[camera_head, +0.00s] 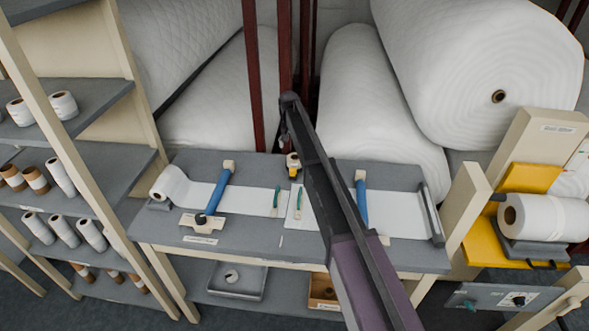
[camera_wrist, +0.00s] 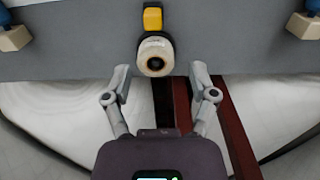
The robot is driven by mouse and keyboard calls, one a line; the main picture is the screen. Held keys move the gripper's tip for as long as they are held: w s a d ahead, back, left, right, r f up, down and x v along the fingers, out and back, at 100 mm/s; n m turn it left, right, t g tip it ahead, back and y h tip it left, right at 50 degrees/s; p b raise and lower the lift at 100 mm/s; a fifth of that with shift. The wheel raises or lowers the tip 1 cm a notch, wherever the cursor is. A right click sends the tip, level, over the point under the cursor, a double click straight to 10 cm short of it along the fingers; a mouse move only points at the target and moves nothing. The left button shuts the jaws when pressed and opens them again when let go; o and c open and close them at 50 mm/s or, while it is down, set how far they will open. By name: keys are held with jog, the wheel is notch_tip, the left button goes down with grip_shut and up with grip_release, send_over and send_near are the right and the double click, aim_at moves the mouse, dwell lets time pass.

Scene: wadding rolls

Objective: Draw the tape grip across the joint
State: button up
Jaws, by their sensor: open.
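The tape roll (camera_wrist: 155,56) is pale with a dark core and has a yellow tape grip (camera_wrist: 152,19) on its far side in the wrist view. In the head view the roll (camera_head: 293,160) and the yellow grip (camera_head: 294,173) sit at the back edge of the grey bench, beside my arm. The joint lies between the left white sheet (camera_head: 240,198) and the right white sheet (camera_head: 330,209), partly behind my arm. My gripper (camera_wrist: 161,76) is open and empty, its fingertips either side of and just short of the roll. I cannot make out its fingers in the head view.
Green strips (camera_head: 275,200) lie near the joint. Dark red posts (camera_head: 285,50) and large wadding rolls (camera_head: 490,60) stand behind the bench (camera_head: 190,170). Shelves of small rolls (camera_head: 65,155) stand at left.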

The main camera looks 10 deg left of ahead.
aim_at(293, 169)
jog(key=f+b, duration=0.9)
jog(key=d+f+b, duration=0.1)
jog(key=f+b, duration=0.4)
jog(key=shift+w, duration=0.15)
dwell(0.9)
